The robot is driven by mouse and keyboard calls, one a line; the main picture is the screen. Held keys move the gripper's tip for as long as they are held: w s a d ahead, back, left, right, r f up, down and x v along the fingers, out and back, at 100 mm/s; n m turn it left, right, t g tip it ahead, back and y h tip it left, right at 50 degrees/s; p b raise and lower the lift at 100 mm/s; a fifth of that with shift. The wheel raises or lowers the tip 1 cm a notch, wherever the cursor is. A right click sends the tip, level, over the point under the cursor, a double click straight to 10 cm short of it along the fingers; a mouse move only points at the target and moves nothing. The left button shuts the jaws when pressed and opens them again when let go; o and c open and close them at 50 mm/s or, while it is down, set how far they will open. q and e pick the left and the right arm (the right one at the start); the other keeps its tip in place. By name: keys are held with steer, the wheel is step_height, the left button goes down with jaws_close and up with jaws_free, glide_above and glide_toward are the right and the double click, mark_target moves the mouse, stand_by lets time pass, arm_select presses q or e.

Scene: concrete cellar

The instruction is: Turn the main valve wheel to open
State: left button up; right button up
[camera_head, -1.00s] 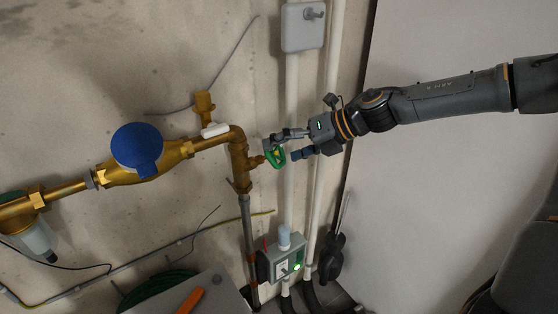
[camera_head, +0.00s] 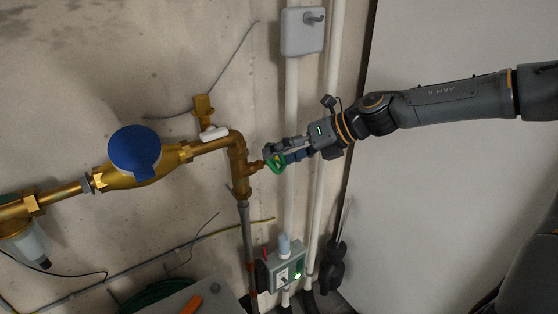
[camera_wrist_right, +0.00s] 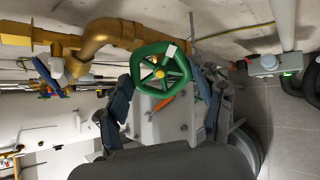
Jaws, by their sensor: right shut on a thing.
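The green valve wheel (camera_head: 277,165) sits on the right end of the brass pipework (camera_head: 238,158). My right gripper (camera_head: 273,155) is at the wheel, with its fingers closed on the rim. In the right wrist view the wheel (camera_wrist_right: 160,73) faces me, with green spokes, a yellow hub and a white mark on its upper right rim. The fingers of my right gripper (camera_wrist_right: 163,98) lie on either side of it there. The finger contacts are partly hidden in the head view. My left gripper is not in view.
A blue-lidded brass meter (camera_head: 135,152) is to the left on the pipe. A grey box with a green light (camera_head: 283,270) is below the wheel, and a grey wall box (camera_head: 302,30) is above. White vertical pipes (camera_head: 325,130) run behind my gripper.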

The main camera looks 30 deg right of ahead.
steer(key=shift+f+n+b, duration=0.15)
steer(key=shift+n+b, duration=1.05)
steer(key=shift+b, duration=0.2)
steer(key=shift+n+b, duration=0.3)
steer(key=shift+b, duration=0.15)
steer(key=shift+n+b, duration=0.7)
steer(key=shift+b, duration=0.25)
steer(key=n+b, duration=0.2)
steer(key=b, duration=0.1)
steer(key=shift+n, duration=0.4)
steer(key=shift+n+b, duration=0.3)
steer(key=shift+b, duration=0.2)
